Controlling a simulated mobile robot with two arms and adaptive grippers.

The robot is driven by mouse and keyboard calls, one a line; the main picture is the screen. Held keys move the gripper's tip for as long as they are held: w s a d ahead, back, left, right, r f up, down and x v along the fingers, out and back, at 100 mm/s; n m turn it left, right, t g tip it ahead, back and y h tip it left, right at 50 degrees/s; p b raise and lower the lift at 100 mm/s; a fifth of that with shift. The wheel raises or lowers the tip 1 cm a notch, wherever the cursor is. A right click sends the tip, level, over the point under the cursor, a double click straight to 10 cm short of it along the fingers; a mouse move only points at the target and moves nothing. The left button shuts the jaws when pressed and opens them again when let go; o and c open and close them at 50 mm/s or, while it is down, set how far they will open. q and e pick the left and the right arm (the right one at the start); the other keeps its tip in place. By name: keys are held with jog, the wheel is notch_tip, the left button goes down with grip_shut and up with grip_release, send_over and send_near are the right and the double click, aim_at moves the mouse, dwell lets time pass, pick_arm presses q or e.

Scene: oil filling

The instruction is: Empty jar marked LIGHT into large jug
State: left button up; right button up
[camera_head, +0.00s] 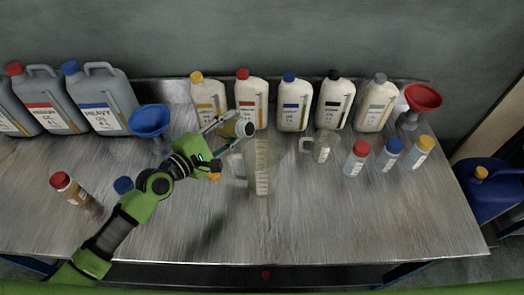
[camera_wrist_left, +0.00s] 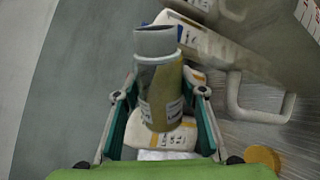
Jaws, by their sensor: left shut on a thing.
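My left gripper (camera_head: 228,126) is shut on a small open jar (camera_head: 244,128), held tilted on its side, mouth to the right, above the large clear jug (camera_head: 263,172). In the left wrist view the jar (camera_wrist_left: 160,95) sits between the fingers of the left gripper (camera_wrist_left: 160,105), with yellowish liquid inside. Its label text is not readable. The jug stands upright on the table, with its handle on the left, and shows graduation marks. I cannot see a stream of liquid. My right gripper is not in view.
A yellow cap (camera_head: 214,176) lies left of the jug. A smaller clear jug (camera_head: 323,147) and several capped jars (camera_head: 357,158) stand to the right. Pale bottles (camera_head: 295,105) line the back. A blue funnel (camera_head: 150,121) is at left. The front of the metal table (camera_head: 340,225) is clear.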

aim_at(234, 130)
pick_arm(q)
jog(key=shift+f+m, duration=0.15)
jog(key=shift+m, duration=0.55)
dwell(0.4)
jog(key=shift+s+d+r+m+p, duration=0.15)
jog(key=shift+d+r+m+p, duration=0.1)
jog(key=shift+r+p, duration=0.35)
jog(key=shift+s+d+r+m+p, duration=0.1)
jog(key=shift+r+m+p, duration=0.2)
jog(key=shift+p, duration=0.55)
jog(key=shift+s+d+r+m+p, duration=0.15)
jog(key=shift+d+r+m+p, duration=0.2)
jog(key=shift+p, duration=0.35)
jog(key=shift+a, duration=0.1)
jog(key=shift+s+d+f+m+t+y+p, duration=0.15)
jog(key=shift+f+m+y+p, duration=0.2)
jog(key=shift+m, duration=0.35)
jog(key=shift+d+f+m+t+y+p, duration=0.1)
jog(key=shift+f+m+t+y+p, duration=0.15)
jog(key=shift+m, duration=0.45)
dwell(0.4)
jog(key=shift+s+d+r+m+p, duration=0.15)
jog(key=shift+r+m+p, duration=0.2)
jog(key=shift+m+p, duration=0.25)
jog(key=shift+s+d+r+m+p, duration=0.1)
jog(key=shift+r+m+p, duration=0.3)
jog(key=shift+p, duration=0.4)
jog(key=shift+c, duration=0.2)
dwell(0.3)
jog(key=shift+f, duration=0.1)
